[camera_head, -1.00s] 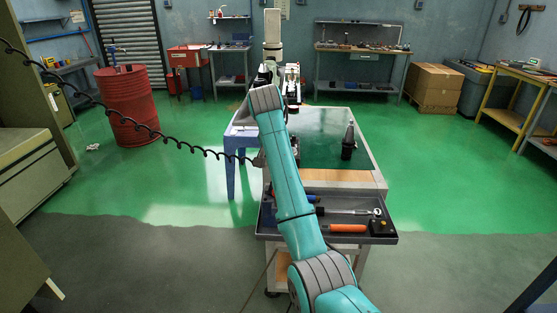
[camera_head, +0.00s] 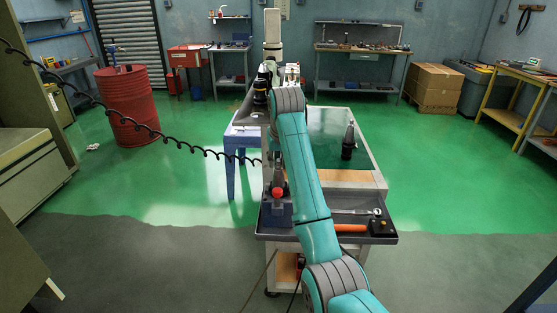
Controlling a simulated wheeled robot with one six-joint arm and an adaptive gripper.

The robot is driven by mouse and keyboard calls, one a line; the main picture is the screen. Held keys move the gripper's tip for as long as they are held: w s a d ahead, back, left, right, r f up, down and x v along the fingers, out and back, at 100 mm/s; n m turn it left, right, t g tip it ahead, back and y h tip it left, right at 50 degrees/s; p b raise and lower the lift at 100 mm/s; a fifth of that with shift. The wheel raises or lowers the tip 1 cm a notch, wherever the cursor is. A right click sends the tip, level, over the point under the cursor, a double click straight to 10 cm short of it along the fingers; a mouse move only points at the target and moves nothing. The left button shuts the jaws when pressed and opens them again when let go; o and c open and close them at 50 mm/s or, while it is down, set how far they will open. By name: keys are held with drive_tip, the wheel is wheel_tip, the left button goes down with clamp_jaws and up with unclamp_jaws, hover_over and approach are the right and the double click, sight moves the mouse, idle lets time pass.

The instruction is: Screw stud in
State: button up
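A tool holder (camera_head: 348,142) stands upright on the dark green mat (camera_head: 330,125) of the cart, dark below with a paler, narrower top. I cannot make out a stud in this view. My teal arm reaches forward over the left half of the cart. Dark parts at its far end, around my gripper (camera_head: 262,88), show above the cart's far left corner, left of the tool holder and apart from it. The fingertips are too small and covered to tell whether they are open, shut or holding anything.
A grey tray (camera_head: 268,232) at the cart's front holds a silver wrench (camera_head: 352,211), an orange-handled tool (camera_head: 351,228) and a black block (camera_head: 381,227). A red knob (camera_head: 278,192) stands at its left. A blue stool (camera_head: 231,160) is left of the cart.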

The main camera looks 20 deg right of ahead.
clamp_jaws()
drive_tip(key=m, duration=0.2)
drive_tip(key=m+h, duration=0.1)
drive_tip(key=m, duration=0.1)
drive_tip(key=shift+a+g+h, duration=0.1)
drive_tip(key=shift+g+h, duration=0.2)
drive_tip(key=shift+m+h, duration=0.4)
drive_tip(key=shift+m, duration=0.6)
drive_tip(key=shift+m+g+h, duration=0.3)
drive_tip(key=shift+m+g, duration=0.1)
drive_tip(key=shift+m, duration=0.8)
drive_tip(key=m+g, duration=0.1)
drive_tip(key=m, duration=0.2)
drive_tip(key=shift+m+h, duration=0.3)
drive_tip(key=shift+h, duration=0.1)
